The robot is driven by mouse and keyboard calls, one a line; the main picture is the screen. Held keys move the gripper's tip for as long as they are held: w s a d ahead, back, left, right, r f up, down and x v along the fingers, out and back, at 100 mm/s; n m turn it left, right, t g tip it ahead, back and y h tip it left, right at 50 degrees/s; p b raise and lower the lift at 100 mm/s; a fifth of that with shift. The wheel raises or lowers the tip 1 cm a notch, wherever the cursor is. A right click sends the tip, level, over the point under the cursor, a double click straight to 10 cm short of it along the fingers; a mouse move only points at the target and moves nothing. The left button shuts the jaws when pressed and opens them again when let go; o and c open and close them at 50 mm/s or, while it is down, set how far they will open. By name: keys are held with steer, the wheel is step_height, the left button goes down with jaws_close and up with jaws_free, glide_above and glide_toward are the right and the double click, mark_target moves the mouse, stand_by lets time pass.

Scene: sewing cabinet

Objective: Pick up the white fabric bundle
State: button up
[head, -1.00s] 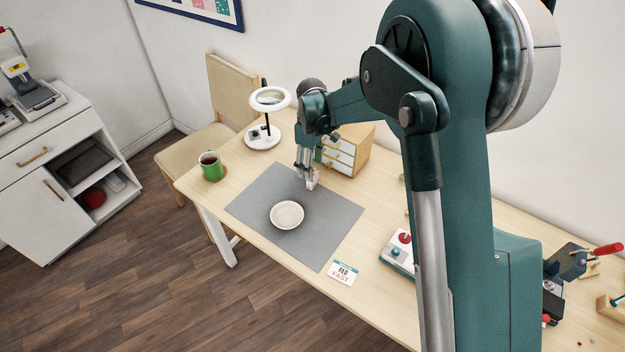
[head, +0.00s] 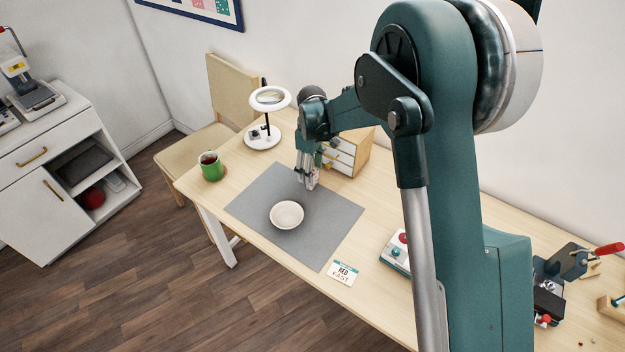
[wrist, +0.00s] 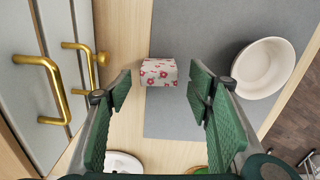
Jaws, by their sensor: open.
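The white fabric bundle (wrist: 158,72), a small block with red flowers, lies at the edge of the grey mat (wrist: 205,25) in the wrist view. It sits between and beyond my open fingers and appears apart from both. My gripper (wrist: 160,92) is open with nothing held. In the head view my gripper (head: 307,182) points down over the far edge of the mat, beside the small drawer cabinet. There its fingers mostly hide the bundle.
The drawer cabinet (head: 342,155) with gold handles stands close behind my gripper. A cream bowl (head: 287,215) sits on the mat. A ring lamp (head: 262,138) and green mug (head: 211,168) stand to the left. A card (head: 342,273) lies near the table's front edge.

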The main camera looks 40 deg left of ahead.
steer(key=shift+w+f+b, duration=0.1)
steer(key=shift+f+b, duration=0.35)
steer(key=shift+f, duration=2.15)
steer(key=c, duration=0.8)
